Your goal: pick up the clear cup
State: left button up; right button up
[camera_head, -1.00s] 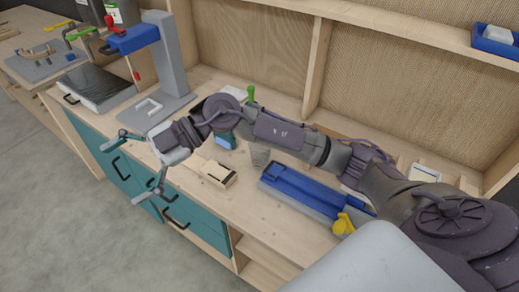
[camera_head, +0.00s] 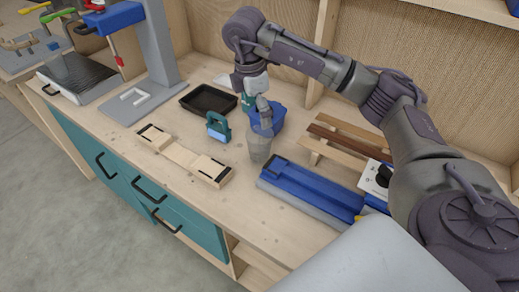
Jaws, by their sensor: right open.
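The clear cup (camera_head: 260,150) stands upright on the wooden workbench (camera_head: 245,210), near the middle of the view. It looks greyish and see-through. My right gripper (camera_head: 260,112) points down just above the cup, with a finger close to its rim. The gripper is open and holds nothing. I cannot tell whether a finger overlaps the rim or is touching it. My left gripper is not in view.
A blue bin (camera_head: 277,120) is close behind the cup. A blue-and-grey long tool (camera_head: 310,195) lies to its front right. A wooden block piece (camera_head: 185,156), a teal padlock-like item (camera_head: 218,127) and a black tray (camera_head: 208,99) are left. A wooden rack (camera_head: 345,142) is right.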

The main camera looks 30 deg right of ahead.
aim_at(260, 136)
jog(key=f+p, duration=0.1)
jog(key=f, duration=0.4)
jog(key=f+p, duration=0.1)
jog(key=f, duration=0.2)
jog(key=shift+w+d+f+p, duration=0.1)
jog(key=shift+d+f+p, duration=0.1)
jog(key=shift+d+p, duration=0.1)
jog(key=shift+d+f, duration=0.1)
jog(key=shift+f, duration=0.35)
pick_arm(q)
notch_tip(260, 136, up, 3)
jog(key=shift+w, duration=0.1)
pick_arm(e)
jog(key=shift+c, duration=0.2)
jog(key=c, duration=0.9)
